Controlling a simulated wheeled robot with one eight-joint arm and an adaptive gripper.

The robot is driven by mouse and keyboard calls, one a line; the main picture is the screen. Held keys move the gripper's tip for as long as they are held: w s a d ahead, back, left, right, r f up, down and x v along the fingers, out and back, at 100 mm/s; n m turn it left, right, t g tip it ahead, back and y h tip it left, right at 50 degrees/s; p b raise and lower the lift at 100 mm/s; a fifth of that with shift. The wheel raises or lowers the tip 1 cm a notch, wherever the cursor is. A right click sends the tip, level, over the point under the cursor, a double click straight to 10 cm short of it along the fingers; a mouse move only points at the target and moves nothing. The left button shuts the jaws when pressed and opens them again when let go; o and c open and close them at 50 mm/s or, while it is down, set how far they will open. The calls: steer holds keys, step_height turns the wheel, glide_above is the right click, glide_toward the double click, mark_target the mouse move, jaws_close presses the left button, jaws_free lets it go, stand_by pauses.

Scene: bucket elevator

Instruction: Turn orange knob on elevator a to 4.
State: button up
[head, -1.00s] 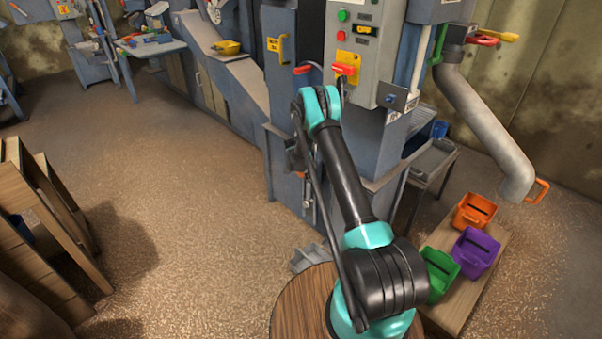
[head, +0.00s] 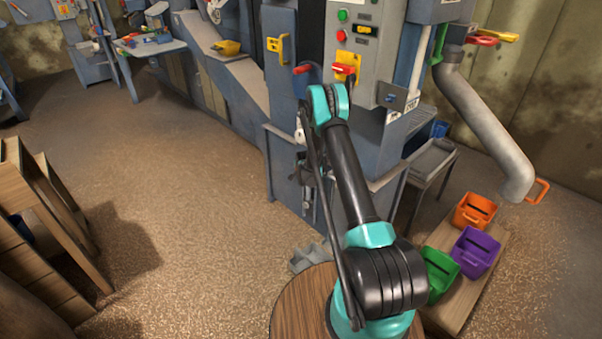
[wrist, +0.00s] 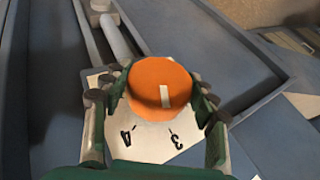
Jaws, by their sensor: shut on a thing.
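The orange knob (wrist: 150,76) is large in the middle of the wrist view, on a pale dial plate (wrist: 150,145) with the figures 4 and 3 showing below it. The knob's white mark points down toward the 3 side, to the right of the 4. My gripper (wrist: 160,92) has its dark green fingers on the left and right of the knob, closed on it. The rest of the dial is hidden by the knob and fingers. In the head view I cannot make out the knob, and my arm covers that part of the machine.
The grey control panel (head: 385,20) has green and red buttons. A red handle (head: 346,70) sits below them on a yellow plate, partly behind my arm. Orange, purple (head: 474,252) and green buckets stand on a wooden bench at right. The floor (head: 190,190) at left is open.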

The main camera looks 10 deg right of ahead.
steer(key=shift+m+t+y, duration=0.5)
steer(key=shift+t+y, duration=0.5)
steer(key=shift+t, duration=0.8)
steer(key=o, duration=1.2)
